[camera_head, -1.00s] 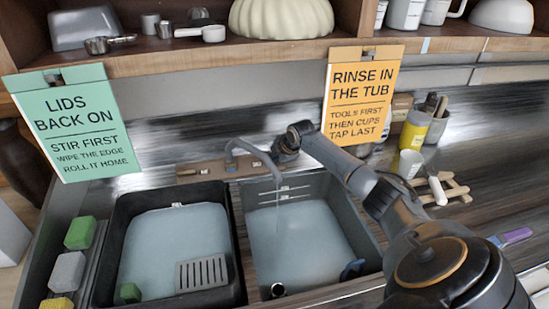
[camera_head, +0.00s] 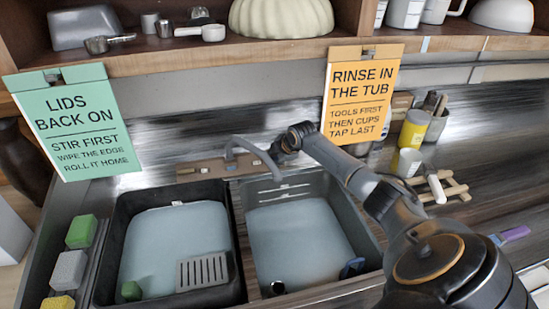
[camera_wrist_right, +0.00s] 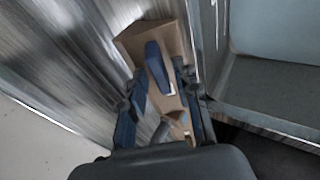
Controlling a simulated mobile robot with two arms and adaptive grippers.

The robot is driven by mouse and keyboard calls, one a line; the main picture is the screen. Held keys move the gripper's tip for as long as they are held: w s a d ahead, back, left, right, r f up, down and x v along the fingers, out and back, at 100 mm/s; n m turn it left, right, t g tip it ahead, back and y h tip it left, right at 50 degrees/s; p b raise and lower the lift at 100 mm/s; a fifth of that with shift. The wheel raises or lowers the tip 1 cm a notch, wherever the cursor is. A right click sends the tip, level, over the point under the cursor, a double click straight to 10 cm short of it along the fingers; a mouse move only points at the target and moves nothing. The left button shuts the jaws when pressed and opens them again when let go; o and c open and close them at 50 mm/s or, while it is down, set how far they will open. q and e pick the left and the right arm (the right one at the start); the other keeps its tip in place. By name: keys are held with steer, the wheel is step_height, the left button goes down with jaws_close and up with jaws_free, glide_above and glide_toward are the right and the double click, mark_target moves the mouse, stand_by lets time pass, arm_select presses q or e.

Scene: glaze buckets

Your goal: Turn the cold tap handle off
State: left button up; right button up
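The grey curved tap (camera_head: 255,152) rises from a brown mounting board (camera_head: 205,167) behind the sinks, its spout over the right-hand basin. No water stream shows under the spout. My right gripper (camera_head: 280,153) is beside the tap, at the right end of the board, and partly hides it. In the right wrist view, a blue lever handle (camera_wrist_right: 155,62) lies on the board between the fingers of my right gripper (camera_wrist_right: 159,80). The fingers are apart, one on each side; I cannot tell whether either touches the lever. My left gripper is out of view.
The right basin (camera_head: 350,215) and the black left tub (camera_head: 130,225) hold pale blue water. A green sign (camera_head: 75,115) and an orange sign (camera_head: 362,95) hang from the shelf edge (camera_head: 230,55) above. A yellow container (camera_head: 414,128) and wooden rack (camera_head: 452,188) stand right.

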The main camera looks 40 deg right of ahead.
stand_by(0.3)
steer(key=shift+s+r, duration=0.2)
steer(key=shift+r, duration=0.05)
steer(key=s+a, duration=0.2)
steer(key=s, duration=1)
steer(key=shift+r, duration=0.2)
steer(key=shift+s, duration=0.1)
